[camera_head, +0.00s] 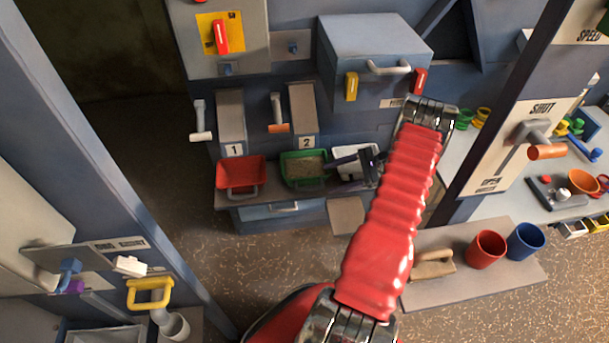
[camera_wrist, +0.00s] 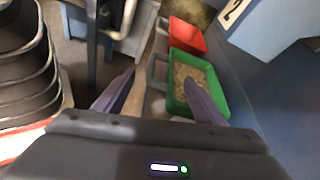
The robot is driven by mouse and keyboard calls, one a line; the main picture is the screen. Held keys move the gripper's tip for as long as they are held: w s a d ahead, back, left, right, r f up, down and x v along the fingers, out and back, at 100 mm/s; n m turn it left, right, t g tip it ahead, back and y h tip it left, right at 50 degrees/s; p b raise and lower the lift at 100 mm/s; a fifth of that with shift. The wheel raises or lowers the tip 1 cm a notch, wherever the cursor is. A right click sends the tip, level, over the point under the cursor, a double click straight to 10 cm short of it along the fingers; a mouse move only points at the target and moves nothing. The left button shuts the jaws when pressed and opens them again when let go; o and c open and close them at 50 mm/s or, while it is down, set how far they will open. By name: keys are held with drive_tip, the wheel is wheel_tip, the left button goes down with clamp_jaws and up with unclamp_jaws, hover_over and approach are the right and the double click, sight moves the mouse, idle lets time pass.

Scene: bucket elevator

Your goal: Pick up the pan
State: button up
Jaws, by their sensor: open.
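A green pan (camera_head: 287,178) full of brown grains stands on the low shelf below the chute marked 2. A red pan (camera_head: 241,175) stands to its left below the chute marked 1. Each has a grey handle at its front. My gripper (camera_head: 335,168) is open just right of the green pan. In the wrist view my gripper (camera_wrist: 159,77) has one finger over the green pan (camera_wrist: 222,100) and the other on the far side of its handle (camera_wrist: 157,72). Whether the fingers touch the pan is unclear. The red pan (camera_wrist: 187,35) lies beyond.
A white container (camera_head: 350,158) is partly hidden behind my gripper. A blue-grey box (camera_head: 372,50) juts out above. On the lower right shelf are a red cup (camera_head: 486,250), a blue cup (camera_head: 525,242) and a tan handled tool (camera_head: 433,265).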

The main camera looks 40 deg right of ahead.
sight(321, 183)
drive_tip(key=shift+x, duration=2.35)
drive_tip(key=shift+a, duration=0.1)
drive_tip(key=shift+x, duration=2.6)
drive_tip(key=shift+c, duration=0.5)
drive_tip(key=shift+w+r, duration=0.1)
clamp_jaws()
drive_tip(key=shift+r, duration=0.1)
